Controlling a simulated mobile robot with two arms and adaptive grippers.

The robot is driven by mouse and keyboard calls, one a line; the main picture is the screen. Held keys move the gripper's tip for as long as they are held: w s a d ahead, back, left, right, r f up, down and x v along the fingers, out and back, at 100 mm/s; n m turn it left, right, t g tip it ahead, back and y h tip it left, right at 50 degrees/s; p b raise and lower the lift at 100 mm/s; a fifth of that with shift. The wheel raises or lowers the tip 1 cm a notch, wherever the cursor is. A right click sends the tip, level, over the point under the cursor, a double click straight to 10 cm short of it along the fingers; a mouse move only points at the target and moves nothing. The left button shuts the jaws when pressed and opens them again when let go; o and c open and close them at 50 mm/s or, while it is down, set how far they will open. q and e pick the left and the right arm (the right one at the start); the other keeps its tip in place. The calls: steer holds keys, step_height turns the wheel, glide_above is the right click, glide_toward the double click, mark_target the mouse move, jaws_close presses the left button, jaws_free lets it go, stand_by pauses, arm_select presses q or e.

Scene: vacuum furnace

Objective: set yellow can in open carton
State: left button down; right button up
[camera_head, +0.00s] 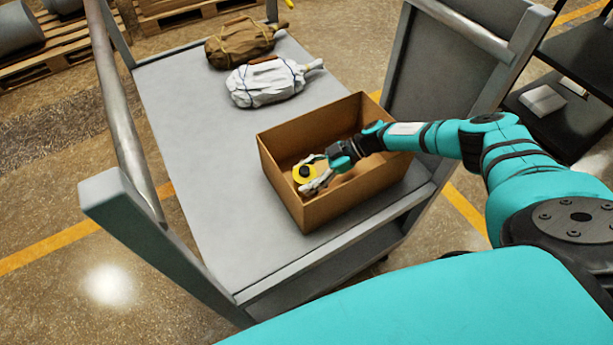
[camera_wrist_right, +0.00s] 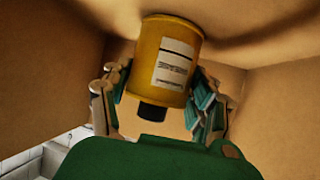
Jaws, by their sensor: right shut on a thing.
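The open carton (camera_head: 337,208) is a brown cardboard box on the grey cart. The yellow can (camera_head: 304,174) has a black cap and is inside the carton's walls in the head view. My right gripper (camera_head: 315,174) reaches into the carton from the right and is shut on the can. In the right wrist view the yellow can (camera_wrist_right: 166,60) with its white label sits between the two fingers, with brown cardboard around it. I cannot tell whether the can touches the carton's floor. My left gripper is not in view.
The cart top (camera_head: 190,130) is clear left of the carton. A white wrapped bundle (camera_head: 268,82) and a brown bundle (camera_head: 240,42) lie beyond it. The cart has raised end panels and a rail (camera_head: 118,105). A dark shelf (camera_head: 575,85) stands at the right.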

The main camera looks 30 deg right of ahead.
steer(key=shift+r, duration=0.15)
steer(key=o, duration=1.5)
steer(key=shift+f, duration=0.2)
steer(key=shift+c, duration=0.2)
steer(key=shift+r, duration=0.3)
steer(key=v, duration=1.2)
steer(key=shift+f+b, duration=0.15)
steer(key=shift+b, duration=0.3)
